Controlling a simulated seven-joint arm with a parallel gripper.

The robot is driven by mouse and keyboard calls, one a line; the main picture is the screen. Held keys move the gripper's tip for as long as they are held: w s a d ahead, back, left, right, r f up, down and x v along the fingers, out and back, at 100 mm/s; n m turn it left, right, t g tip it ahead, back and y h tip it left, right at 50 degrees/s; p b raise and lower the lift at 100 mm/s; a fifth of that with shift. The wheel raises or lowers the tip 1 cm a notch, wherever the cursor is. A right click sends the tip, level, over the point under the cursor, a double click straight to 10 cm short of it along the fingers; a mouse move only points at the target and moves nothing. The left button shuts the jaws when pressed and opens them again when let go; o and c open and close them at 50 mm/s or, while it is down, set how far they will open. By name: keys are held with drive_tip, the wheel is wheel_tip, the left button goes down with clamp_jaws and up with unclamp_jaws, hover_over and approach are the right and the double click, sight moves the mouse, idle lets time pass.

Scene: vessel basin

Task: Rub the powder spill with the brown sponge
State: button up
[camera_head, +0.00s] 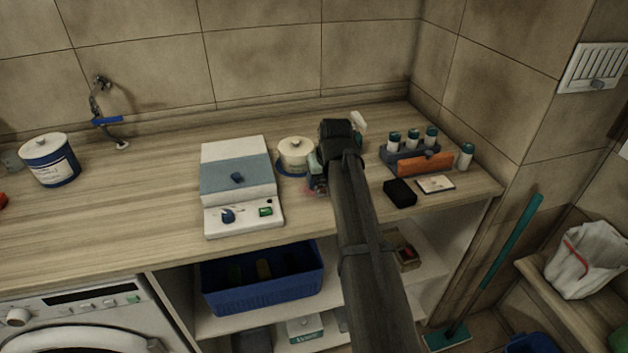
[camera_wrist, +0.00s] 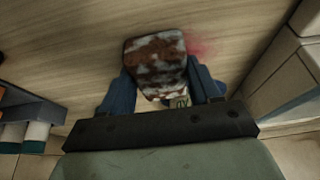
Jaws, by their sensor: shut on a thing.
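The brown sponge (camera_wrist: 155,65) is mottled with white patches and sits between the two blue fingers of my gripper (camera_wrist: 162,88) in the wrist view. My gripper is shut on it. In the head view my gripper (camera_head: 318,180) is low over the counter, largely behind my own arm, and I cannot make out the sponge clearly there. The powder spill (camera_wrist: 201,47) is a faint pinkish-red smear on the wood, just right of the sponge in the wrist view. The sponge may cover part of it. Whether the sponge touches the counter is hard to tell.
A white and blue device (camera_head: 238,185) and a lidded jar (camera_head: 296,155) stand left of my gripper. A vial rack (camera_head: 408,158), an orange block (camera_head: 425,164), a black block (camera_head: 400,193) and a small card (camera_head: 435,184) lie right. The counter's front edge is close.

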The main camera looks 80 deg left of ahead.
sight(295, 191)
drive_tip(key=shift+w, duration=2)
drive_tip(key=shift+s, duration=5.9)
wheel_tip(295, 191, up, 8)
drive_tip(key=shift+w+r, duration=0.1)
